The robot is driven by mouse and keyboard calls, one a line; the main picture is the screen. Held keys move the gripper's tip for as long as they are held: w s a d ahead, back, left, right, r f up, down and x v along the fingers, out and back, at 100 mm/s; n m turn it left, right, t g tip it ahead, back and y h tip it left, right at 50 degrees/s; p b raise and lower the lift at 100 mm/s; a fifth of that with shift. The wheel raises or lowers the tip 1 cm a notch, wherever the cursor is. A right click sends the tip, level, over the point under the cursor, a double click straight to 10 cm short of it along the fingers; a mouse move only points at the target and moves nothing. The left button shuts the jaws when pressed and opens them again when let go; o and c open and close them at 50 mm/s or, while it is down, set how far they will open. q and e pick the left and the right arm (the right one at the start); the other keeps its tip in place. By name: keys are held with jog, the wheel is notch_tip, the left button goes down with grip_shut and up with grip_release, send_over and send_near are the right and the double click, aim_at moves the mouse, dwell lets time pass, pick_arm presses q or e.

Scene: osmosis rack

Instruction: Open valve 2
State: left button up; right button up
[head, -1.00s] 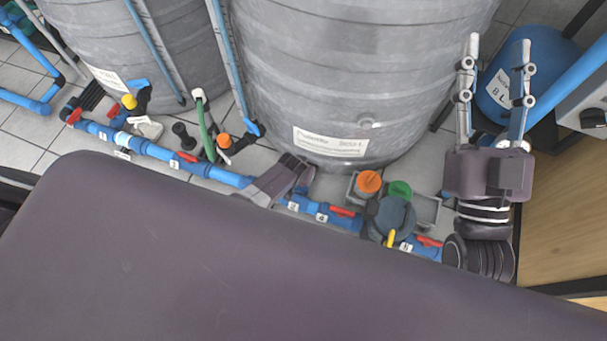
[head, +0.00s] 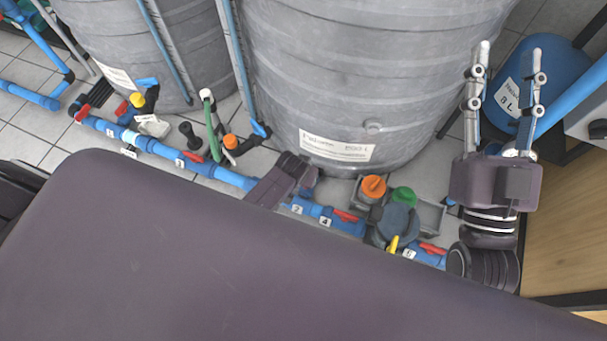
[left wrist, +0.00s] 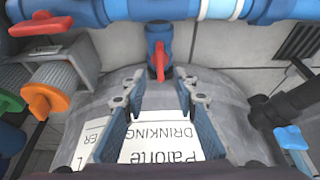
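The tag that seems to read 2 (head: 297,209) is on the blue floor pipe in the head view. A blue valve with a red handle (left wrist: 160,61) stands at the top middle of the left wrist view, on a branch off the pipe. I cannot read a number on it there. My left gripper (left wrist: 157,82) is open and empty, its fingertips spread either side of the handle's line and just short of it. In the head view its dark body (head: 280,181) hides most of this valve, and its fingers are hidden. My right gripper (head: 509,50) is open and empty, raised at the right.
Large grey tanks (head: 350,70) stand behind the pipe. Other red handles (head: 346,215) sit along the pipe. An orange knob (head: 374,187) and green knob (head: 404,197) are right of my left gripper. A blue tank (head: 550,75) and wooden panel (head: 560,240) are at the right.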

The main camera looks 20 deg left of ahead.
pick_arm(q)
jog(key=shift+v, duration=2.45)
jog(key=shift+s, duration=0.1)
